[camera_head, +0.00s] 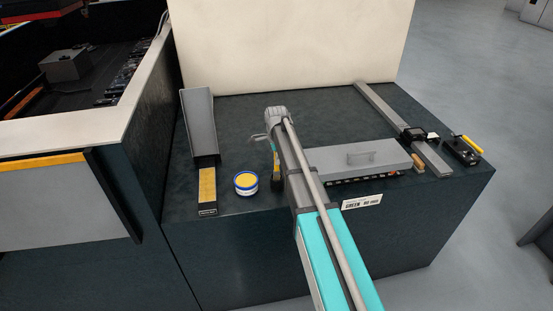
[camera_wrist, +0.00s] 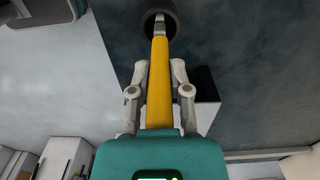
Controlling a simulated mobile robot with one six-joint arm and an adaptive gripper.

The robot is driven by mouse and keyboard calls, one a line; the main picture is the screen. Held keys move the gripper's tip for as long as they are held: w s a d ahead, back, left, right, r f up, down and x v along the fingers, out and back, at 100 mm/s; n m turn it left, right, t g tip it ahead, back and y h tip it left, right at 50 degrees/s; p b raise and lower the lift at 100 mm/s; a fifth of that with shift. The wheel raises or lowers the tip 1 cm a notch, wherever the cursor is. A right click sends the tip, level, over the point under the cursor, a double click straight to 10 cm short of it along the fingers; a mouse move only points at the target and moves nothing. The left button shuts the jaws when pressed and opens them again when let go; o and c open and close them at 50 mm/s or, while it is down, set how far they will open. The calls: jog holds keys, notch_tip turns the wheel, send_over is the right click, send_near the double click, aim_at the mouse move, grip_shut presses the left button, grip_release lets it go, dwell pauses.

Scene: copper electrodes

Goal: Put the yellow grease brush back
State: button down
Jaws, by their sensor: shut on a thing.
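The yellow grease brush (camera_wrist: 160,100) lies lengthwise between the two grey fingers of my gripper (camera_wrist: 165,75) in the wrist view. The fingers are shut on its yellow handle. A dark, round end shows beyond the fingers at the top of that view. In the head view my gripper (camera_head: 259,138) is at the far end of my arm, over the dark bench top. Part of the brush (camera_head: 275,180) shows beside my arm, to the right of a blue-and-white tin (camera_head: 246,189) with a yellow top. My arm hides the rest of it.
The bench (camera_head: 240,115) is clear behind the tin.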

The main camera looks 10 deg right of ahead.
jog(key=shift+f+b, duration=1.1)
jog(key=shift+f, duration=0.1)
jog(key=shift+c, duration=2.4)
grip_release()
jog(key=o, duration=0.5)
jog(key=shift+r, duration=0.2)
jog(key=shift+r+p, duration=4.85)
jog(key=shift+p, duration=0.2)
jog(key=shift+f, duration=0.25)
